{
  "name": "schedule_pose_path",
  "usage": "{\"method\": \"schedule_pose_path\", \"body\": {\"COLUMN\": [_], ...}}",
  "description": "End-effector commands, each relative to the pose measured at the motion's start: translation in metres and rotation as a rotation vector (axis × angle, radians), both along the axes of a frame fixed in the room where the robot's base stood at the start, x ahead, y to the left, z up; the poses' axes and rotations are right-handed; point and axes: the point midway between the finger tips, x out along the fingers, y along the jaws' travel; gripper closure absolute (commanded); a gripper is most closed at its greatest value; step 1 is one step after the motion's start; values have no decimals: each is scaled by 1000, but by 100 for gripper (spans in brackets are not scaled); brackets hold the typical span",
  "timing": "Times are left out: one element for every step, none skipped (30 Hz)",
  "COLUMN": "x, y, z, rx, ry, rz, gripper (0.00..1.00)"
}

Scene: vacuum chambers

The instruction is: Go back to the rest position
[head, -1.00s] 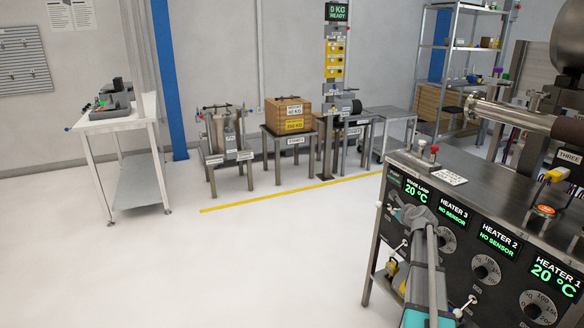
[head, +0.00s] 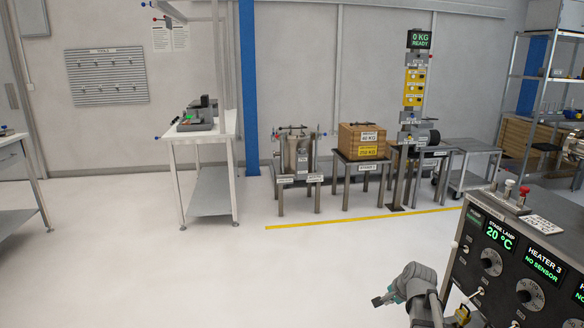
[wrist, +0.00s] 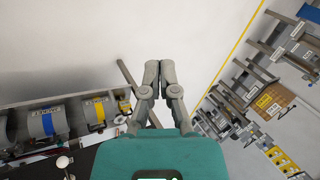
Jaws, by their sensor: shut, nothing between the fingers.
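My gripper (head: 385,298) shows low in the head view, left of the heater console (head: 515,255), over open floor. In the wrist view its two grey fingers (wrist: 160,72) meet at the tips and hold nothing. The teal wrist body (wrist: 165,155) fills the bottom of that view.
The console's front is close to my arm on the right. A white workbench (head: 205,143), a wooden crate (head: 362,141) on a stand and a metal vessel (head: 298,152) stand along the back. A yellow line (head: 340,220) crosses the floor. The floor at left and centre is clear.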

Motion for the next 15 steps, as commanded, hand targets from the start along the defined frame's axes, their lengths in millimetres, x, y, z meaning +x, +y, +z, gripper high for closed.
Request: {"method": "schedule_pose_path", "body": {"x": [-17,-25,-36,-44,-52,-64,-72,-80,-90,-97,-104,-112,-118,-123,-131], "y": [19,28,39,48,55,65,71,78,84,90,94,98,102,105,109], "z": [-4,-6,-9,-11,-13,-15,-16,-18,-19,-20,-21,-22,-22,-23,-23], "rx": [-44,-71,-109,-134,-160,-194,-216,-239,-265,-283,-300,-320,-333,-346,-361], "ry": [26,42,66,83,99,122,138,154,174,188,201,217,229,240,255], "rz": [89,143,216,272,326,399,453,504,566,611,654,705,743,776,822], "gripper": [100,100,100,100,100,100,100,100,100,100,100,100,100,100,100]}}
